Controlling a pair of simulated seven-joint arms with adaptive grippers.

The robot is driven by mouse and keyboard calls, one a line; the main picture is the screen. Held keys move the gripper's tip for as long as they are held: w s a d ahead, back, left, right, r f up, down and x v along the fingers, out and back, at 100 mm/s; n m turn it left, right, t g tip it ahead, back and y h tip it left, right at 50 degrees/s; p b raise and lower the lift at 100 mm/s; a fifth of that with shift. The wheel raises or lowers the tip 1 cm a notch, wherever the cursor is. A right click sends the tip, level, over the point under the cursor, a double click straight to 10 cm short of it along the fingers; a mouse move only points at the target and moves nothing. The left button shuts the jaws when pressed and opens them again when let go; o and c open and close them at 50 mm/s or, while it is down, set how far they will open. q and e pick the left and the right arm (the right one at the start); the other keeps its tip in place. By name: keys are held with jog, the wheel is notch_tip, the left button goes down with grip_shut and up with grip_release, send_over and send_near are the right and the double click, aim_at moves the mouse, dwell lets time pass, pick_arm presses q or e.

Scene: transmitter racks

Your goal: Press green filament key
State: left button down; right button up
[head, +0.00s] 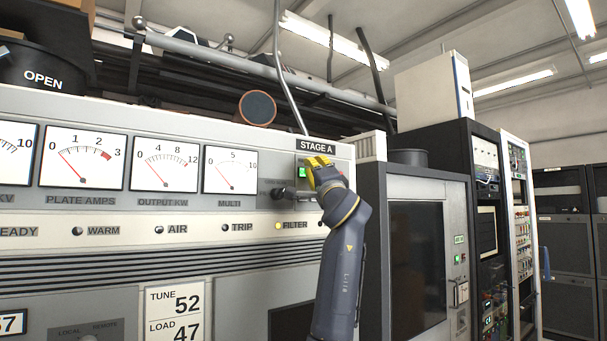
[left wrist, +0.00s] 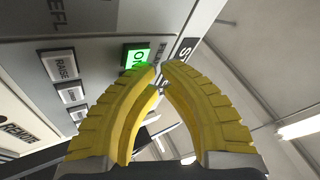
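The green key (head: 302,172) is lit on the grey panel under the STAGE A label (head: 316,145). In the left wrist view the green key (left wrist: 137,57) reads ON, with a partly hidden label beside it. My left gripper (head: 312,165) has yellow ribbed fingers and is just right of the key in the head view. In the left wrist view its fingertips (left wrist: 163,67) come together by the key's lower right corner, with nothing between them. I cannot tell whether they touch the key or panel. My right gripper is in neither view.
A black knob (head: 278,194) sticks out left of the gripper. More keys, one marked RAISE (left wrist: 66,66), lie near the green key. Several meters (head: 230,171) line the panel. A dark cabinet (head: 415,250) stands to the right.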

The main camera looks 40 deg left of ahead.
pick_arm(q)
jog(key=shift+s+d, duration=0.15)
jog(key=shift+d, duration=0.15)
jog(key=shift+d, duration=0.1)
jog(key=shift+s+d, duration=0.25)
jog(key=shift+d, duration=0.5)
jog(key=shift+s+d, duration=0.3)
jog(key=shift+d, duration=0.5)
jog(key=shift+s+d, duration=0.25)
jog(key=shift+d, duration=0.5)
